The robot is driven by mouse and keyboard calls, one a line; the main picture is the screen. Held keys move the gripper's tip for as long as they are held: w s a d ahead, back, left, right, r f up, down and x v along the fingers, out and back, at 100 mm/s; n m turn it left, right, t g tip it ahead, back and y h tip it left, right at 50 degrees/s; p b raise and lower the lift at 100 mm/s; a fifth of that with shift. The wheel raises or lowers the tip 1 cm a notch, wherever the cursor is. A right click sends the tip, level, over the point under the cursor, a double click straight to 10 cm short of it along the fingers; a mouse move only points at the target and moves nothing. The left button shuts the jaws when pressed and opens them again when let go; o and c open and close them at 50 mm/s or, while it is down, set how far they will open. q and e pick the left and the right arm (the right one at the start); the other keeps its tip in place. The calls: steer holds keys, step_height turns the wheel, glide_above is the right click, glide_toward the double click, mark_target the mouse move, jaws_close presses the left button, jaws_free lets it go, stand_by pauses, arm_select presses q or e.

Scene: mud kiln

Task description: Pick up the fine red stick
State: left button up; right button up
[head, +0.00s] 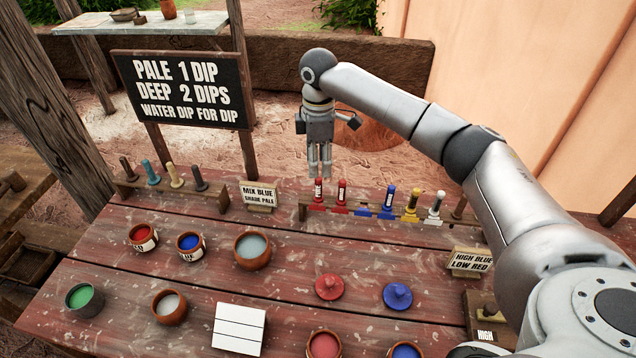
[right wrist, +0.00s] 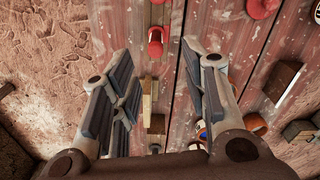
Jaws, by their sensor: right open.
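Two red sticks stand upright at the left end of the back rack (head: 372,212), the left red stick (head: 318,194) and the right red stick (head: 341,196). Both carry small pale labels that I cannot read, so I cannot tell which is fine. My right gripper (head: 320,172) points down just above the left red stick, open and empty. My left gripper is not in view.
Blue, yellow and white sticks (head: 411,205) stand further right in the rack. A small sign (head: 259,196) and another stick rack (head: 172,188) are left. Paint pots, a red lid (head: 329,287), a blue lid (head: 397,295) and a white card (head: 239,329) lie in front.

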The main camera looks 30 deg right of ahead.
mark_target(318, 180)
step_height(318, 180, down, 2)
steer(key=shift+s+f, duration=0.15)
steer(key=shift+f, duration=0.35)
steer(key=f+p, duration=0.1)
steer(key=f, duration=0.1)
steer(key=f+p, duration=0.1)
steer(key=f, duration=0.1)
steer(key=shift+w+f, duration=0.1)
steer(key=shift+w, duration=0.3)
steer(key=shift+d+f, duration=0.1)
steer(key=shift+f, duration=0.45)
steer(key=shift+c, duration=0.8)
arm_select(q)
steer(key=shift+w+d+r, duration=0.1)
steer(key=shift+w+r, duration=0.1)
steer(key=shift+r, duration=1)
arm_select(e)
jaws_close()
